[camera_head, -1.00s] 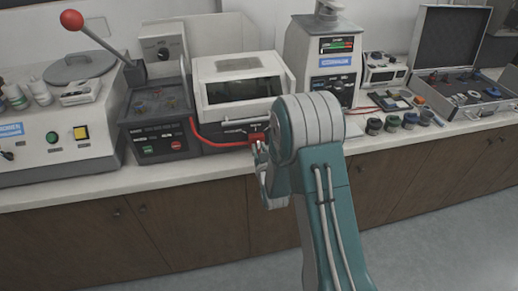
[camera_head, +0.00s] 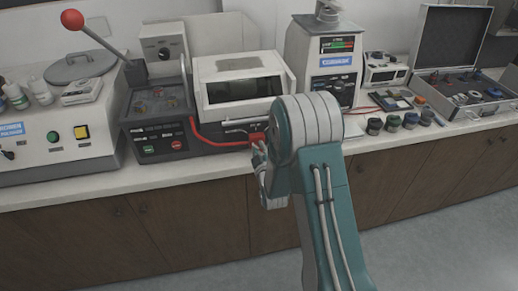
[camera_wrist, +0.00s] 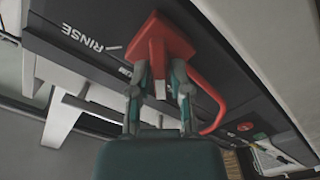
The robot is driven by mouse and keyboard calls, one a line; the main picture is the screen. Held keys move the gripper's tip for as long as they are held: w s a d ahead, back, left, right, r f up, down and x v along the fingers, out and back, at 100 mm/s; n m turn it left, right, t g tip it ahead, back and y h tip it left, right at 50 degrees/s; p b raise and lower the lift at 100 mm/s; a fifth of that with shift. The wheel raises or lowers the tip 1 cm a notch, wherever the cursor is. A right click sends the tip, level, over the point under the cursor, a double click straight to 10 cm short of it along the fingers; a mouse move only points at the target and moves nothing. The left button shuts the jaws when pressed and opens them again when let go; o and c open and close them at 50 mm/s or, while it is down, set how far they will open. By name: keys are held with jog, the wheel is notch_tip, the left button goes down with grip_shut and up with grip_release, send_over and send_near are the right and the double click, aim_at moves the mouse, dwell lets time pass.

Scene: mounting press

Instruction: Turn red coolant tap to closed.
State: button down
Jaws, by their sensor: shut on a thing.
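The red coolant tap (camera_wrist: 160,42) is on the dark front panel of the white-lidded machine (camera_head: 240,85). In the wrist view my gripper (camera_wrist: 160,80) has its two fingers on either side of the tap's narrower lower part and is shut on it. The word RINSE and a white mark are printed on the panel beside the tap. In the head view the tap (camera_head: 257,137) shows as a small red piece just above my gripper (camera_head: 259,148). My arm hides part of that area.
A red hose (camera_head: 205,138) runs along the machine's front to the tap. A dark unit with buttons (camera_head: 160,140) stands to the left. A tall white device (camera_head: 326,75) and small jars (camera_head: 392,122) stand to the right. The counter's front edge (camera_head: 150,190) lies below.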

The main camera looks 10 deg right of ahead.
jog(key=shift+w+a+n, duration=0.1)
jog(key=shift+n, duration=0.2)
jog(key=c, duration=0.6)
grip_release()
jog(key=shift+a, duration=0.1)
jog(key=shift+o, duration=0.2)
jog(key=s, duration=1.2)
jog(key=shift+f, duration=0.1)
